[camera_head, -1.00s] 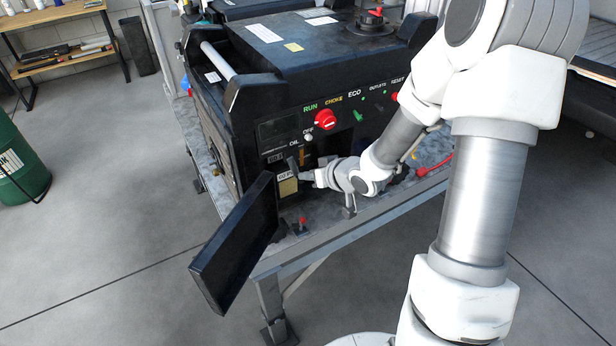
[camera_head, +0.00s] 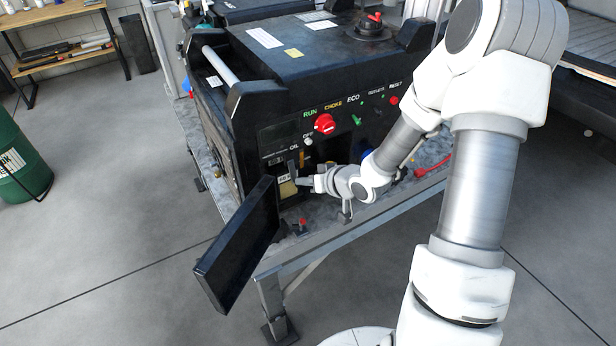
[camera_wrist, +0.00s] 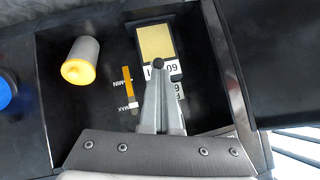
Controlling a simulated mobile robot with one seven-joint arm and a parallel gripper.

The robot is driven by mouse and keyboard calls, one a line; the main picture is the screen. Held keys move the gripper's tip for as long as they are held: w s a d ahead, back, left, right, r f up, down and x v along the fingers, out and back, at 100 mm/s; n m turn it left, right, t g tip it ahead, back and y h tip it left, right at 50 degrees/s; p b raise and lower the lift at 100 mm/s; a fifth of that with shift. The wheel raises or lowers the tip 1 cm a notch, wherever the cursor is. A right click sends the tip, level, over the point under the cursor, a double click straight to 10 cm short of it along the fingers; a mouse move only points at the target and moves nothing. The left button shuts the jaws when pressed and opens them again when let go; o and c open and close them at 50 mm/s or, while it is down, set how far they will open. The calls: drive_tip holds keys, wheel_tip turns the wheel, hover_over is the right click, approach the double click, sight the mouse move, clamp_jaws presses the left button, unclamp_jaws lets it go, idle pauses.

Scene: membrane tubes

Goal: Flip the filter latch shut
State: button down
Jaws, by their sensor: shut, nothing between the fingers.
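The open compartment low on the black generator's front holds a cream-yellow filter panel (camera_head: 287,189), which also shows in the wrist view (camera_wrist: 155,42). A thin grey lever (camera_head: 293,169), which looks like the latch, stands just above that panel in the head view. My gripper (camera_head: 304,182) is shut and empty, its tips just right of the panel and lever. In the wrist view my gripper (camera_wrist: 166,70) overlaps the panel's near edge and a white number label (camera_wrist: 158,70). It hides the lever there, so I cannot tell contact.
The black generator (camera_head: 250,90) stands on a grey bench. Its door (camera_head: 238,245) hangs open at left front. An orange level gauge (camera_wrist: 127,79) and a grey cylinder with a yellow end (camera_wrist: 80,62) are inside. A blue round part (camera_wrist: 5,92) is at the wrist view's left edge.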

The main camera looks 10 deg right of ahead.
drive_tip(key=shift+r+p, duration=0.8)
drive_tip(key=shift+p, duration=0.05)
drive_tip(key=shift+r, duration=0.15)
